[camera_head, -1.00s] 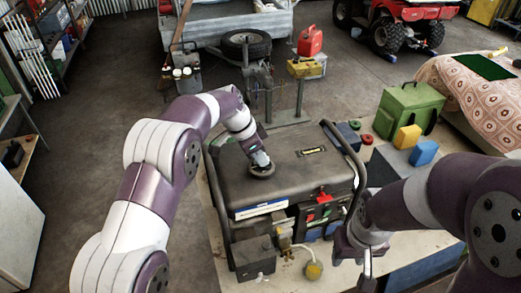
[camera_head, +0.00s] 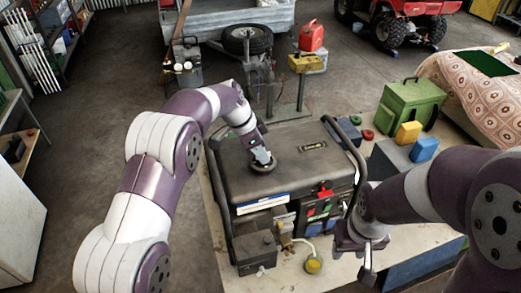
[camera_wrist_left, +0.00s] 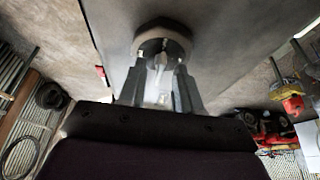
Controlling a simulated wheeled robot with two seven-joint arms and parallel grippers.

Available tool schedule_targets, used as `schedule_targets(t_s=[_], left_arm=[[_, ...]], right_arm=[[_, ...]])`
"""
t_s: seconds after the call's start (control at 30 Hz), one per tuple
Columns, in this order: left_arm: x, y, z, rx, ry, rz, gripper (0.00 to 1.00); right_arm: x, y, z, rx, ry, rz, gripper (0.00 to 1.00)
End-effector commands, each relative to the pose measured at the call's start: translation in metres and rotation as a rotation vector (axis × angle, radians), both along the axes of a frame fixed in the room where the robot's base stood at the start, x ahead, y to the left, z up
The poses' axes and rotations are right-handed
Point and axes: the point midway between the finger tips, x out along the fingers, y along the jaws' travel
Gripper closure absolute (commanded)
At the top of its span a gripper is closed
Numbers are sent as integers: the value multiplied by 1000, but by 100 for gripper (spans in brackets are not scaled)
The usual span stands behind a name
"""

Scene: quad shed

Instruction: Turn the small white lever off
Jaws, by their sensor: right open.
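A dark generator (camera_head: 290,185) stands on the bench, with a round dark cap (camera_head: 263,167) on its top. My left gripper (camera_head: 262,157) reaches down to this cap. In the left wrist view, the small white lever (camera_wrist_left: 161,62) stands at the cap (camera_wrist_left: 163,32), between the two fingers of my left gripper (camera_wrist_left: 162,75). A gap shows between the fingers, but I cannot tell whether they press on the lever. In the head view, the gripper hides the lever. My right gripper (camera_head: 360,250) is open and empty, in front of the generator's right end.
The generator's tubular frame (camera_head: 350,150) rises beside its top. A green box (camera_head: 408,105), a yellow block (camera_head: 407,133) and a blue block (camera_head: 424,150) are at the right. A yellow round object (camera_head: 313,265) lies at the bench front.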

Motion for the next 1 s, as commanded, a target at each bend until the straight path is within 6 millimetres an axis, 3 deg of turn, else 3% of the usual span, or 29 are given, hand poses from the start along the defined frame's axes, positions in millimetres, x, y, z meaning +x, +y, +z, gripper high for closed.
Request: schedule_targets(t_s=[0.3, 0.43, 0.6, 1.0], left_arm=[[-8, 28, 82, -1, -2, 2, 67], [-12, 39, 106, -1, -2, 2, 67], [-14, 47, 117, -1, -1, 1, 67], [-14, 47, 115, 0, -2, 1, 67]], right_arm=[[0, 0, 62, 0, 0, 0, 57], [0, 0, 82, 0, -1, 0, 57], [0, 0, 91, 0, 0, 0, 57], [0, 0, 90, 0, 0, 0, 57]])
